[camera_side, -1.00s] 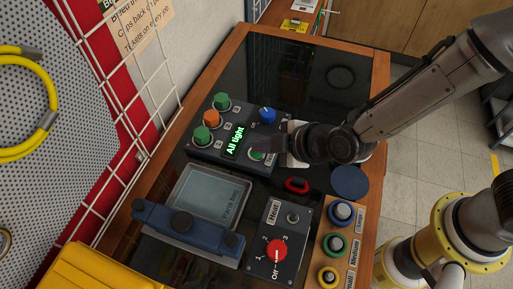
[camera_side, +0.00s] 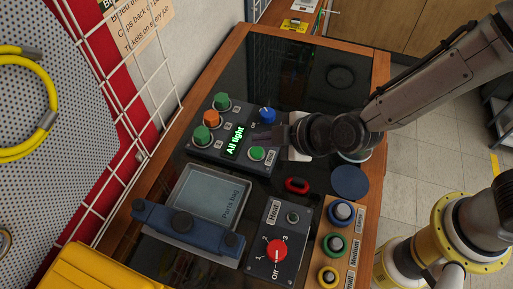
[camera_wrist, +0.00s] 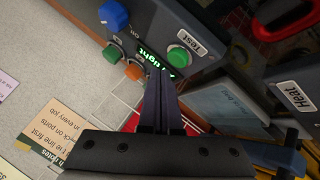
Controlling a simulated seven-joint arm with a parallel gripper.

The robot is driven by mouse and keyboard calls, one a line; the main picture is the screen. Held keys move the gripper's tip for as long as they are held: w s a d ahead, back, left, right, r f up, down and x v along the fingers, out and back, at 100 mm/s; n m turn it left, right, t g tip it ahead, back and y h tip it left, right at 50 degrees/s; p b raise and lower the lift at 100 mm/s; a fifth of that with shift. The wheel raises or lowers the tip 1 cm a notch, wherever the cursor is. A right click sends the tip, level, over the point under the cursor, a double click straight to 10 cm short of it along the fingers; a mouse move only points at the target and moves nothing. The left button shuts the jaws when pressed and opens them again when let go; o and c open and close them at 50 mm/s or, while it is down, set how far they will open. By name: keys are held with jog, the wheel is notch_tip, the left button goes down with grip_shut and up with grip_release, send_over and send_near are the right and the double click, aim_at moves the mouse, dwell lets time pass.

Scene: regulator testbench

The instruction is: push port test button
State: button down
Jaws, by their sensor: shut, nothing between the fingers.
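The dark test box (camera_side: 207,153) lies on the bench with a lit display (camera_side: 235,140) reading "All tight". Its green test button (camera_side: 257,153) sits at the near right corner beside a "Test" label. The button also shows in the wrist view (camera_wrist: 178,57), uncovered. Two green caps (camera_side: 221,101) and an orange cap (camera_side: 211,118) stand along the left side, and a blue knob (camera_side: 267,115) at the far right. My gripper (camera_wrist: 161,75) is shut and empty. Its fingertips are close to the button, apart from it in the picture, and partly cover the display in the wrist view.
A heat box (camera_side: 262,240) with a red dial and a parts bag tray (camera_side: 180,195) behind a blue bar stand nearer. A red carabiner-like ring (camera_side: 297,186), a blue disc (camera_side: 350,182) and a rack of coloured rings (camera_side: 329,262) lie right.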

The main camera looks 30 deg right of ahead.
aim_at(263, 153)
jog(key=shift+r, duration=2.3)
jog(key=w+d+r+m+t, duration=0.3)
jog(key=d+r+m+t, duration=0.1)
jog(key=d+r, duration=1.45)
jog(key=s+d+m+g, duration=0.1)
jog(key=s+d+m, duration=0.2)
jog(key=s+d, duration=0.55)
jog(key=s+d+f+m+g+h, duration=0.4)
jog(key=s+f+m, duration=0.3)
jog(key=s, duration=0.5)
notch_tip(263, 153, down, 2)
jog(key=shift+s+d+f+g, duration=0.1)
jog(key=shift+s+d+g, duration=0.3)
jog(key=shift+g, duration=0.4)
